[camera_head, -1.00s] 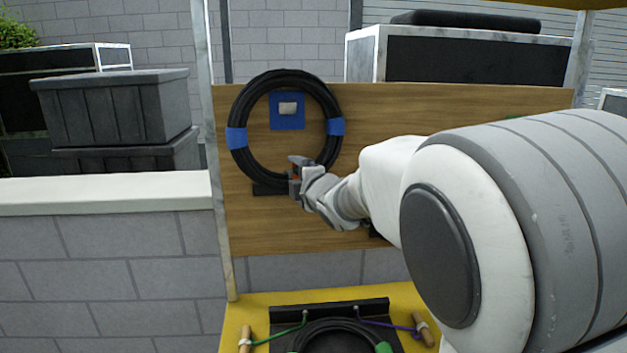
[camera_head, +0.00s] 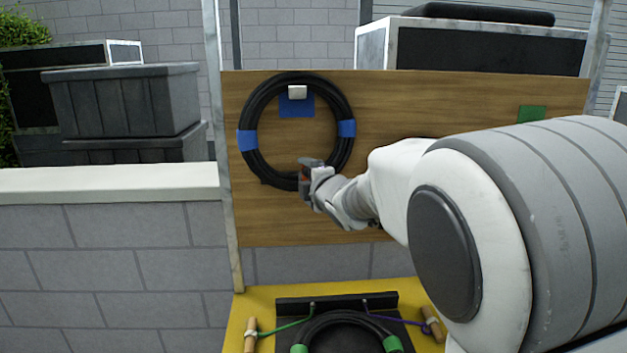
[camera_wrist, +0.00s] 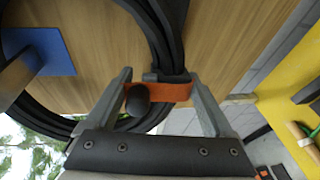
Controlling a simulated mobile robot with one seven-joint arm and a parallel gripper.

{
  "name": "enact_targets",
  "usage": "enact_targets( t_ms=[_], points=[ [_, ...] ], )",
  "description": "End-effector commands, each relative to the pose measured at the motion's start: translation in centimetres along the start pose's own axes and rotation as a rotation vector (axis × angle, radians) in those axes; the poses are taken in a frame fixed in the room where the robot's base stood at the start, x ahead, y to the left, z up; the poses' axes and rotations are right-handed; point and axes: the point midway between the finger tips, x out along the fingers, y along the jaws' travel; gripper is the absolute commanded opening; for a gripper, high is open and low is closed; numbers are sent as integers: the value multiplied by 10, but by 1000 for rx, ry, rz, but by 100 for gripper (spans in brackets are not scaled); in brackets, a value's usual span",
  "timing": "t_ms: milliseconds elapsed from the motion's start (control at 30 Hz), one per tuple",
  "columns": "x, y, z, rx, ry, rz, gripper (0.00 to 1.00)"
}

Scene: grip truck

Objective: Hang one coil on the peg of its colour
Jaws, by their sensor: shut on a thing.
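A black coil with blue bands (camera_head: 249,140) is upright in front of the wooden board. In the head view it rings the blue patch (camera_head: 297,109) and its pale peg (camera_head: 297,92); the peg shows inside the ring, close under its top. Whether the coil's weight rests on the peg I cannot tell. My gripper (camera_head: 308,178) is shut on the coil's bottom. In the wrist view the fingers (camera_wrist: 165,95) stand either side of an orange strap (camera_wrist: 177,92) and a dark knob on the coil. The blue patch (camera_wrist: 50,48) and peg (camera_wrist: 16,74) show there too.
A second black coil with green bands (camera_head: 299,349) lies on a black holder on the yellow surface (camera_head: 237,325) below. A green patch (camera_head: 531,114) is on the board's right, partly behind my arm. The wooden board (camera_head: 400,105) has bare room between the patches.

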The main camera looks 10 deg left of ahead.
Motion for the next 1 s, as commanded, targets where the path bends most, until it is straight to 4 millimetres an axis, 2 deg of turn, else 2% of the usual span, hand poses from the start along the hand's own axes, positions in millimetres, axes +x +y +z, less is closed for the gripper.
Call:
enact_targets(
  t_ms=[467, 500, 533, 567, 800, 1000],
  points=[
    [0, 2, 0, 4, 0, 4, 0],
    [0, 2, 0, 4, 0, 4, 94],
    [0, 2, 0, 4, 0, 4, 99],
    [0, 2, 0, 3, 0, 4, 100],
    [-2, -2, 0, 1, -1, -5, 100],
    [-21, -1, 0, 3, -1, 0, 100]
  ],
)
